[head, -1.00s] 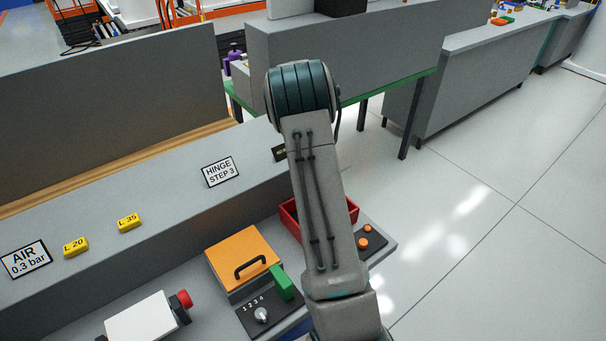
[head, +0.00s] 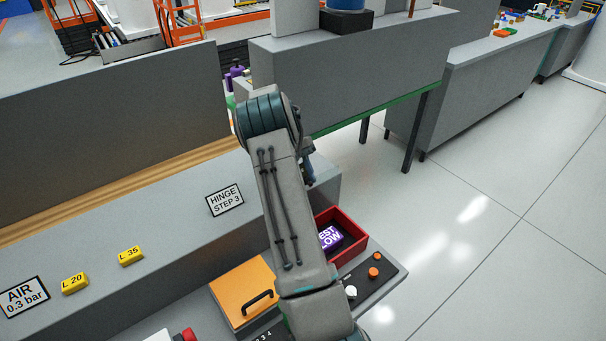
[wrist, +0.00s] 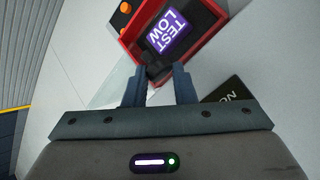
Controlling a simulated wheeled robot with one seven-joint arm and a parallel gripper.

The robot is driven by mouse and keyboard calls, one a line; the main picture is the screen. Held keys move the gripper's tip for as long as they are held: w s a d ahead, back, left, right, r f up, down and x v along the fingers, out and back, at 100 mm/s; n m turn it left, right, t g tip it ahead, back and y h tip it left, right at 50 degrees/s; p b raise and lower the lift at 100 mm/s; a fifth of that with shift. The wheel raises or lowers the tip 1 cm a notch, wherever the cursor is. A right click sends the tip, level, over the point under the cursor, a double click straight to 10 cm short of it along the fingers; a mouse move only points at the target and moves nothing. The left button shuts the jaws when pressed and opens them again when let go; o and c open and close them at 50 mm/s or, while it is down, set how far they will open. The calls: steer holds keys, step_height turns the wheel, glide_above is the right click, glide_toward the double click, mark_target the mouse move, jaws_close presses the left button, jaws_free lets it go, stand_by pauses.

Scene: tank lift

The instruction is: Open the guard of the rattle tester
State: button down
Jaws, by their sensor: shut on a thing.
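A red open-topped box (head: 352,222) stands at the right end of the bench, with a purple block reading "TEST LOW" (head: 331,239) in it. In the wrist view the red box (wrist: 207,42) and the purple block (wrist: 168,30) lie just beyond my fingertips. My gripper (wrist: 157,78) is shut on a small dark piece (wrist: 155,71) at the box's near side. A pale see-through sheet (wrist: 112,88) shows beside the left finger; it may be the guard, but I cannot tell its angle. In the head view my arm hides the fingertips.
An orange-topped box with a black handle (head: 243,290) stands left of my arm. A dark panel with orange buttons (head: 374,272) lies in front of the red box. A "HINGE STEP 3" sign (head: 225,200) is on the ledge behind. Open floor (head: 460,250) lies to the right.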

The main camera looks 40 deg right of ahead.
steer(key=shift+a+f, duration=0.4)
steer(key=shift+f, duration=0.25)
steer(key=c, duration=1.3)
jaws_free()
steer(key=shift+o, duration=0.7)
steer(key=shift+w+a, duration=0.2)
steer(key=shift+s+d+r, duration=0.1)
steer(key=shift+s+d, duration=0.1)
steer(key=shift+d, duration=0.05)
steer(key=shift+w+d+r, duration=0.15)
steer(key=shift+w+r, duration=0.25)
steer(key=v, duration=0.9)
steer(key=shift+r, duration=0.35)
steer(key=shift+p+v, duration=0.95)
steer(key=shift+p, duration=0.2)
steer(key=shift+f, duration=0.2)
